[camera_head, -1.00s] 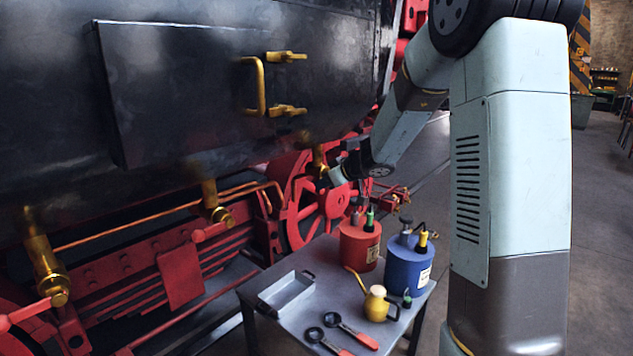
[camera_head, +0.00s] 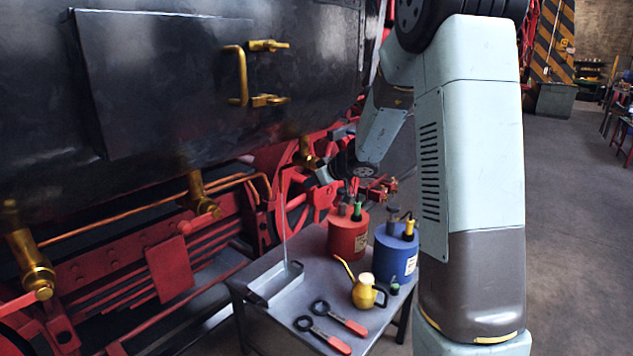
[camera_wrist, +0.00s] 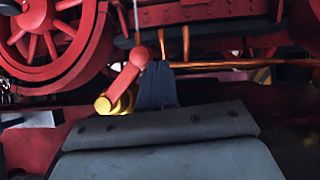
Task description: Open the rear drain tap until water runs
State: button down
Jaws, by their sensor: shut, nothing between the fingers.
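Brass drain taps hang under the black boiler. The far tap (camera_head: 306,150) is beside my gripper (camera_head: 322,176), and a thin pale stream (camera_head: 284,230) now falls near it into the grey tray on the table. In the wrist view the tap's brass body (camera_wrist: 116,104) carries a red lever (camera_wrist: 130,78), slanted, with a round knob. A thin pale line meets the picture's top above the knob. My gripper (camera_wrist: 157,72) is shut and empty, its dark fingers just right of the lever; I cannot tell if they touch. The middle tap (camera_head: 202,195) and near tap (camera_head: 30,262) show no stream.
The grey table (camera_head: 330,290) carries the tray (camera_head: 262,290), a red can (camera_head: 347,238), a blue can (camera_head: 393,260), a yellow oil can (camera_head: 364,292) and two red-handled tools. Red wheels and rods lie behind the taps. Open floor is at right.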

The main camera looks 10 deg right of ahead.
jog(key=shift+r, duration=0.1)
jog(key=s+d+r, duration=0.1)
jog(key=s+r, duration=0.6)
jog(key=s, duration=0.3)
jog(key=shift+s+r, duration=0.2)
jog(key=shift+r, duration=0.05)
jog(key=c, duration=1.9)
grip_release()
jog(key=shift+d, duration=0.1)
